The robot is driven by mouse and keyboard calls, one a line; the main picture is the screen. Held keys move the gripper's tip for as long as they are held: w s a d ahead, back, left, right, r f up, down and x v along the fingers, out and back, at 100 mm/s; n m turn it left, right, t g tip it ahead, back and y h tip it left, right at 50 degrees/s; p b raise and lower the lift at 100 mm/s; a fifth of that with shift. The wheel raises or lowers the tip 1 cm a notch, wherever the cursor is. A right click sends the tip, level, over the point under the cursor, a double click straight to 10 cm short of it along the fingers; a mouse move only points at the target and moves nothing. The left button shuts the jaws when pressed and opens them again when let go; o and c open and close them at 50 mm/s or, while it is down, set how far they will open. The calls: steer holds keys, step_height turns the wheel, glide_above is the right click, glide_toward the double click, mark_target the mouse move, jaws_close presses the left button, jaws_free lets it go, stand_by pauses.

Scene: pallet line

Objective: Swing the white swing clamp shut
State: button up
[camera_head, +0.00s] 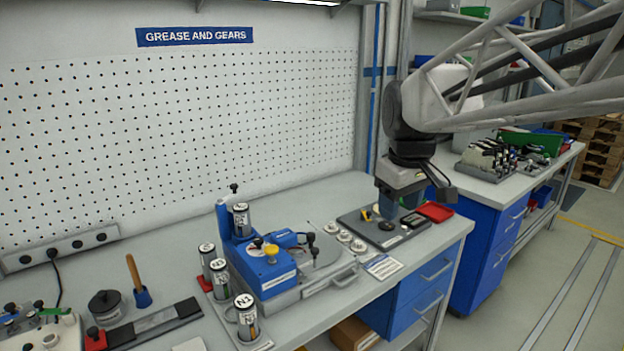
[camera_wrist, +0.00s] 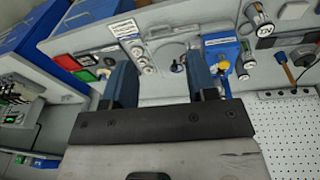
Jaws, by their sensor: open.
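The blue and grey bench fixture (camera_head: 268,270) stands mid-bench, with a pale round plate (camera_head: 325,252) at its right. A black knob (camera_head: 312,240) on a short post rises by this plate. The white swing clamp is too small to pick out surely; its angle cannot be told. The fixture's blue body (camera_wrist: 220,50) and round plate (camera_wrist: 172,57) also show in the wrist view. My gripper (camera_head: 400,205) hangs right of the fixture, over the dark parts tray. In the wrist view my gripper (camera_wrist: 160,65) has its two blue fingers wide apart, with nothing held between them.
Labelled canisters (camera_head: 246,312) stand close around the fixture's left side. A dark tray (camera_head: 362,232) with small parts and a red tray (camera_head: 435,211) lie at the right. Several pale rings (camera_head: 344,236) sit beside the plate.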

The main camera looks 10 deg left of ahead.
steer(key=w+a+r+n, duration=0.2)
steer(key=w+a+n, duration=0.2)
steer(key=w+a, duration=0.65)
steer(key=n+g, duration=0.2)
steer(key=n, duration=0.9)
glide_above(234, 185)
steer(key=f, duration=0.5)
steer(key=shift+d+f, duration=0.4)
steer(key=shift+w+a+f, duration=0.1)
steer(key=shift+a+f, duration=0.1)
steer(key=shift+a, duration=0.35)
steer(key=shift+f, duration=3.9)
jaws_close()
